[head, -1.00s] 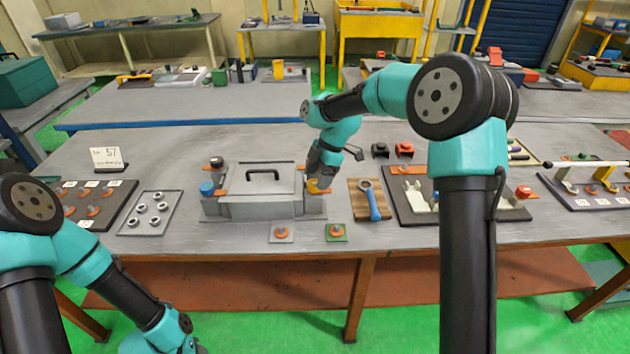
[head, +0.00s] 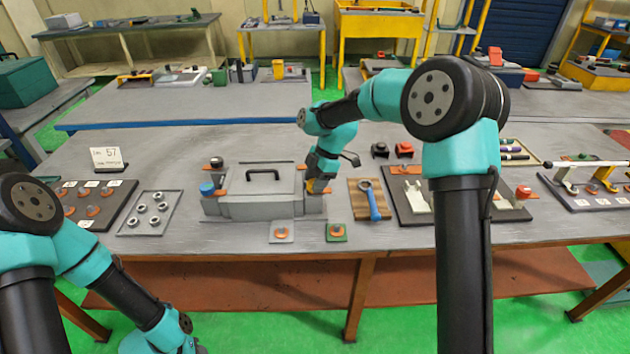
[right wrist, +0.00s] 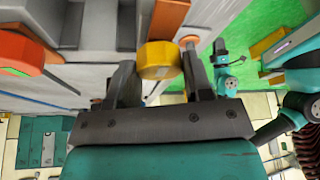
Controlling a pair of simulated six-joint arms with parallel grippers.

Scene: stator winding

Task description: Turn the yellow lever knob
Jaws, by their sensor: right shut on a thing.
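The yellow lever knob (right wrist: 158,60) shows in the right wrist view, between the two dark fingers of my right gripper (right wrist: 160,75). My right gripper is shut on it. In the head view the right gripper (head: 313,184) points down at the right end of the grey box-shaped fixture (head: 262,205), and only a small bit of yellow shows there. The lever behind the knob is mostly hidden. My left arm hangs at the lower left of the head view, and its gripper is out of the picture.
A blue knob (head: 207,188) stands at the fixture's left end. A tray of nuts (head: 150,213) lies left of it. A wooden board (head: 364,206) with a blue-handled wrench (head: 373,204) lies close on the right. Two small plates with orange parts lie in front.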

